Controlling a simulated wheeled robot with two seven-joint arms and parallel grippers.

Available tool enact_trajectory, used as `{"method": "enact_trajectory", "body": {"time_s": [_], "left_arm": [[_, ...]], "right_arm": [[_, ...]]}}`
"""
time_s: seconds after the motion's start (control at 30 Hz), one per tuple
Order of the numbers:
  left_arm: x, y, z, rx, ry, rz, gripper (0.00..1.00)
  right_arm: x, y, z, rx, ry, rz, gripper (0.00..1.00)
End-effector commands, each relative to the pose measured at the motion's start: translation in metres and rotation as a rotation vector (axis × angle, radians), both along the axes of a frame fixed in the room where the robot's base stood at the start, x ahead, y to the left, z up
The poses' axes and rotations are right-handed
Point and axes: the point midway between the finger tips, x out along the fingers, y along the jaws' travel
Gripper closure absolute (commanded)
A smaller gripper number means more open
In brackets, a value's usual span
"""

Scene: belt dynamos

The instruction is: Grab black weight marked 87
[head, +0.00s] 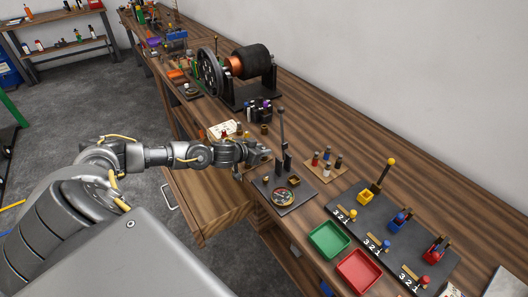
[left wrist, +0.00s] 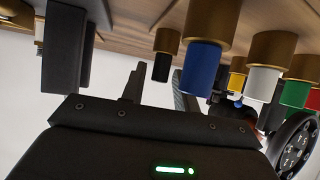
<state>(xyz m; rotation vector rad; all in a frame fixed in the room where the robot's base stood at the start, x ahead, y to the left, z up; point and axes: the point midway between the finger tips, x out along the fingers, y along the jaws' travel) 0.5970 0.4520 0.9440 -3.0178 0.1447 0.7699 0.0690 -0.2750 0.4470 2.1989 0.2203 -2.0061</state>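In the left wrist view, which is upside down, several brass-based cylinders with coloured tops hang from the upper edge. One has a black top (left wrist: 161,66), beside a blue one (left wrist: 201,68). No number is readable on the black one. My left gripper (head: 262,156) is over the bench beside a dark base with an upright lever. In the wrist view the left gripper (left wrist: 158,90) has its fingers apart, with the black-topped cylinder showing beyond the gap. I see nothing held. My right gripper is not in view.
A small board (head: 325,172) carries several coloured pieces. The lever base (head: 297,200) stands right of my left gripper. A dynamo with a flywheel (head: 210,72) is farther back. Green (head: 329,239) and red (head: 359,271) trays stand in front. A drawer (head: 205,203) is open below my arm.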

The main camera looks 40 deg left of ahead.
Motion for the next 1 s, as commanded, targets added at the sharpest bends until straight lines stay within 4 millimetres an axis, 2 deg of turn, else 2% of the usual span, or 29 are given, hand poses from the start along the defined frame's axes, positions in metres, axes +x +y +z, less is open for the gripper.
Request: {"method": "enact_trajectory", "body": {"time_s": [0.03, 0.2, 0.23, 0.63, 0.83, 1.0], "left_arm": [[0.0, 0.0, 0.0, 0.0, 0.0, 0.0, 0.76], [0.0, 0.0, 0.0, 0.0, 0.0, 0.0, 0.99], [0.0, 0.0, 0.0, 0.0, 0.0, 0.0, 1.0], [0.0, 0.0, 0.005, 0.0, -0.001, 0.001, 1.0], [0.001, 0.0, 0.03, 0.001, -0.004, -0.001, 1.0], [-0.027, -0.012, 0.065, 0.004, -0.002, -0.005, 1.0]], "right_arm": [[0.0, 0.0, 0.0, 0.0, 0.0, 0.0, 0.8], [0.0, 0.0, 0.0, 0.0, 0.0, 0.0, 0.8], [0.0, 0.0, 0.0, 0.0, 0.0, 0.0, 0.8], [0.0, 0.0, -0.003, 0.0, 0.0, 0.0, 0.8], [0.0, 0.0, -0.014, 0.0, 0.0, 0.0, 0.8], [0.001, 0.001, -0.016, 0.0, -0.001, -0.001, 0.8]]}}
